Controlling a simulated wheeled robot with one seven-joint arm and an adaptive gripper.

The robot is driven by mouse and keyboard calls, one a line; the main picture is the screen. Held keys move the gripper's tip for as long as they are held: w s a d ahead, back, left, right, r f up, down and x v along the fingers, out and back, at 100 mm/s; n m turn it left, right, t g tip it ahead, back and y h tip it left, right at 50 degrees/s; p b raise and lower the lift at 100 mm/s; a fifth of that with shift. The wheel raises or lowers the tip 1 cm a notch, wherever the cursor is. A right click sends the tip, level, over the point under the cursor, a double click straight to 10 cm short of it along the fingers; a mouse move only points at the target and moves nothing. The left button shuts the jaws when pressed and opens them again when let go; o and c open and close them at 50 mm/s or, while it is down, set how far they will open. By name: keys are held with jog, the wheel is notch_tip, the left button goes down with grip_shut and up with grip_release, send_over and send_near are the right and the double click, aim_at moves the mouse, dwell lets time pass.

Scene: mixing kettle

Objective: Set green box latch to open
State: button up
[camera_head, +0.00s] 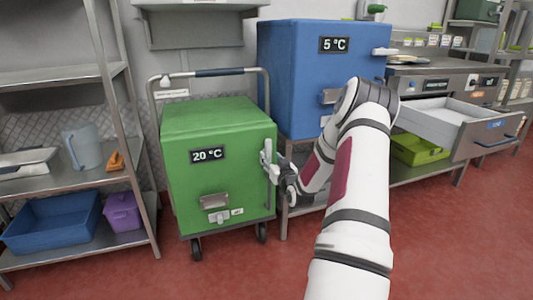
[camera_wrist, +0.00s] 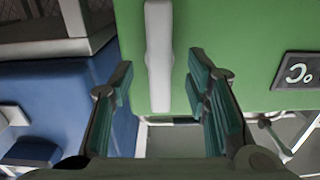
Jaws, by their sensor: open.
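The green box (camera_head: 217,150) stands on a wheeled cart with a "20 °C" display on its front. A white upright bar, seemingly its latch (camera_head: 266,158), is at the front's right edge. In the wrist view this latch (camera_wrist: 158,50) is a pale bar against the green face. My gripper (camera_head: 278,172) is at the latch. In the wrist view my gripper (camera_wrist: 160,75) is open, with one finger on each side of the bar and visible gaps on both sides. A silver handle (camera_head: 214,201) and a small white fitting (camera_head: 219,217) are low on the box front.
A blue box (camera_head: 305,70) marked "5 °C" stands on a bench behind my arm, with its own white bar (camera_head: 384,51). An open drawer (camera_head: 450,115) juts out at right. A shelf (camera_head: 80,180) with bins stands at left. Red floor in front is clear.

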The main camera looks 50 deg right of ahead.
jog(key=shift+v, duration=2.5)
